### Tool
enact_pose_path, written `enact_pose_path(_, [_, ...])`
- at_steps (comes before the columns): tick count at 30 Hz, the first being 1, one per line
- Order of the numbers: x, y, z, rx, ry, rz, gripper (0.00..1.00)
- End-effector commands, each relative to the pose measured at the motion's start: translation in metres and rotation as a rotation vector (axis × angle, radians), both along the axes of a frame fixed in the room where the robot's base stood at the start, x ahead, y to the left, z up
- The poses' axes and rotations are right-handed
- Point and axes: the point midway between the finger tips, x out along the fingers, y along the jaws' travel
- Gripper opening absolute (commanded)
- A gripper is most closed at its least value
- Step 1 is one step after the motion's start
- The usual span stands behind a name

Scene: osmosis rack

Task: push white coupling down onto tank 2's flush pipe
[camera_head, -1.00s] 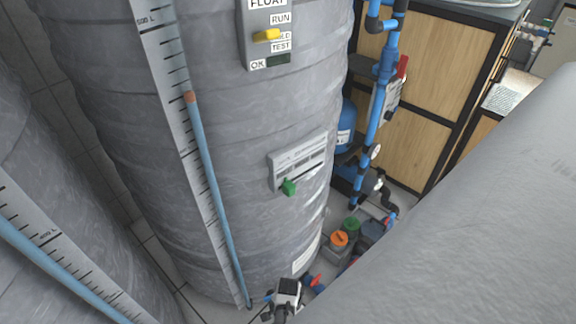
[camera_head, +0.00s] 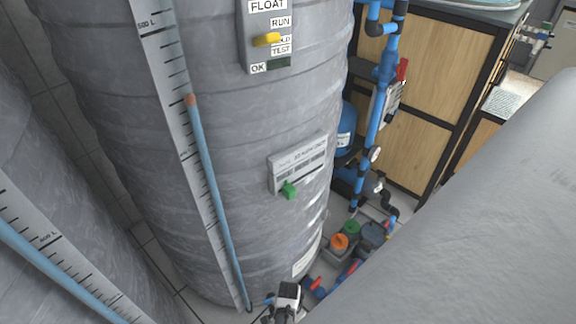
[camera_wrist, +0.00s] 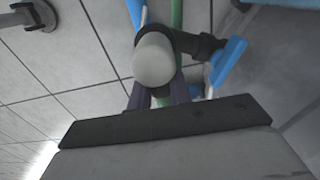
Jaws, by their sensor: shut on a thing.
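The white coupling (camera_wrist: 154,62) is in the wrist view, seen by its round end. My gripper (camera_wrist: 160,92) is shut on it, with the dark fingers on either side and partly hidden behind it. I cannot tell whether the coupling sits on a pipe end. In the head view a large grey tank (camera_head: 235,150) fills the middle; the coupling and my fingers cannot be made out there.
Tiled floor (camera_wrist: 60,60) shows.

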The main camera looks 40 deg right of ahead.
Motion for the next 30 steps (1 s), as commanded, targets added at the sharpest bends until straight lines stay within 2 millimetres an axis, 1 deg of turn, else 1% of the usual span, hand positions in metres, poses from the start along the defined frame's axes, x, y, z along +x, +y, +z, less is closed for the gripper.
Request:
enact_pose_path(6, [0.000,0.000,-0.005,0.000,0.000,0.000,0.00])
enact_pose_path(7, [0.000,0.000,-0.004,0.000,0.000,0.000,0.24])
enact_pose_path(12, [0.000,0.000,-0.004,0.000,0.000,0.000,0.45])
enact_pose_path(20, [0.000,0.000,-0.004,0.000,0.000,0.000,0.45])
enact_pose_path(23, [0.000,0.000,0.001,-0.001,-0.001,0.000,0.45])
enact_pose_path(26, [0.000,0.000,0.014,-0.001,-0.001,0.000,0.45])
enact_pose_path(29, [0.001,0.000,0.033,-0.003,-0.002,0.001,0.45])
enact_pose_path(30, [0.001,-0.001,0.043,-0.003,-0.002,0.001,0.45])
